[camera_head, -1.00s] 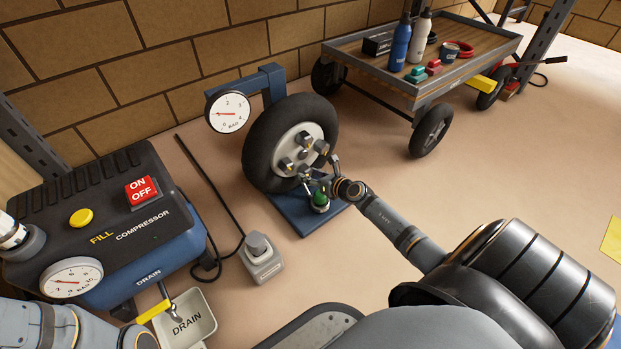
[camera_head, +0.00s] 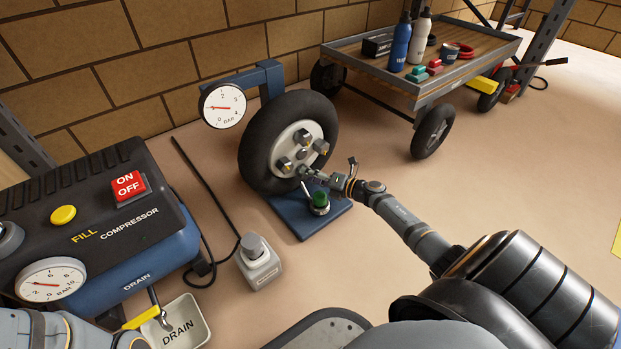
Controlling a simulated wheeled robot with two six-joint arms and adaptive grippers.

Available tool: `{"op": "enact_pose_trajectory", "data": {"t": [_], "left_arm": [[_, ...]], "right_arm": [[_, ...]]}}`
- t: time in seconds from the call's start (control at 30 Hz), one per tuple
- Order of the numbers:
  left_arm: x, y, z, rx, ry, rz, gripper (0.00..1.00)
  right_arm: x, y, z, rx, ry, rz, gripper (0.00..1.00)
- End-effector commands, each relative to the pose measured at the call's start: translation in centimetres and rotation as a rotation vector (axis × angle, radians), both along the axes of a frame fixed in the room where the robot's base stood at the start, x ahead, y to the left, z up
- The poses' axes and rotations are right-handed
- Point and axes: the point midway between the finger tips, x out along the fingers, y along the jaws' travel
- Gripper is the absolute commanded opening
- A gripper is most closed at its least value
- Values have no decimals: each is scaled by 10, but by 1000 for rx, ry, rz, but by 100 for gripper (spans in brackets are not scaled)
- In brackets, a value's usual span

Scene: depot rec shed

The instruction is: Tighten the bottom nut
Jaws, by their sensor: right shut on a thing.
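The wheel (camera_head: 253,160) is a black tyre with a pale hub (camera_head: 311,129), held upright on a blue stand. Several grey nuts show on the hub, among them a top nut (camera_head: 302,135), a right nut (camera_head: 320,146) and a left nut (camera_head: 284,164). My right gripper (camera_head: 306,173) reaches in from the right at the bottom of the hub. It is shut on the bottom nut, which its fingers mostly hide. Part of my left arm shows at the lower left; its gripper is out of view.
The compressor (camera_head: 110,215) is at left, with a drain tray (camera_head: 199,315) below. A grey pedal-like box (camera_head: 259,265) and cart (camera_head: 447,91) stand nearby.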

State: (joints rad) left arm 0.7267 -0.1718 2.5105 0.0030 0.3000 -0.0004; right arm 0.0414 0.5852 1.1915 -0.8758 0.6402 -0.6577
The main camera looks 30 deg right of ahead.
Motion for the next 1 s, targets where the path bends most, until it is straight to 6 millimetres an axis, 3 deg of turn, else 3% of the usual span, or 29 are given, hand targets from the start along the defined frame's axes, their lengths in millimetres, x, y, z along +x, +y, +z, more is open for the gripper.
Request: {"op": "enact_pose_trajectory", "data": {"t": [0.4, 0.97, 1.0], "left_arm": [[0, 0, -6, 0, 1, 1, 40], [1, 0, -7, 0, 2, 1, 40], [1, 0, -7, 0, 3, 1, 40]], "right_arm": [[0, 0, -2, 184, 16, 1, 11], [-1, 0, -2, 211, 18, 1, 11], [-1, 0, -2, 211, 18, 1, 47]]}}
